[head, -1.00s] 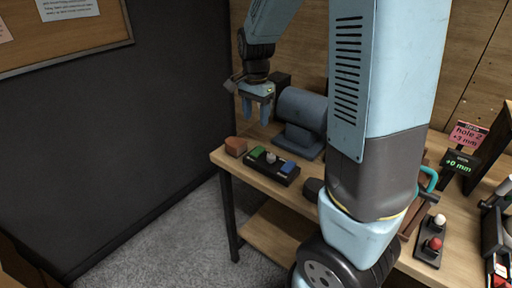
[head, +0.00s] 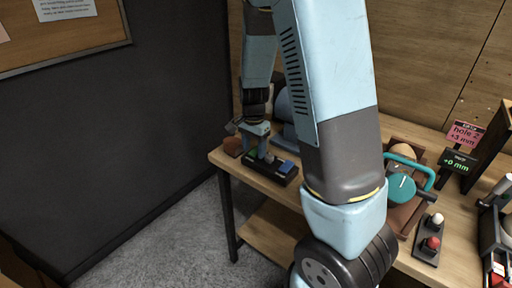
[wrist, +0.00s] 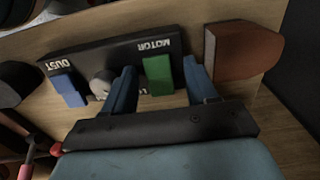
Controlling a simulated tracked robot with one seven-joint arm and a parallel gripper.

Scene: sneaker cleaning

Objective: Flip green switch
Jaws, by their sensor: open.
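The green switch (wrist: 158,75) sits on a black switch box (wrist: 112,58), under the label MOTOR in the wrist view. A grey knob (wrist: 102,84) and a blue switch (wrist: 68,90), near the label DUST, are on the same box. My gripper (wrist: 162,78) is open, its two blue fingers on either side of the green switch in the wrist view; whether they touch it I cannot tell. In the head view my gripper (head: 257,150) is down at the box (head: 279,174), partly covering the green switch. The blue switch (head: 287,166) shows clear to its right.
A brown block (wrist: 240,50) lies close beside the box, next to one finger. A blue-grey machine (head: 287,107) stands behind the box. A panel with red and white knobs (head: 431,238) and a teal-handled tool (head: 405,180) are farther right on the bench.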

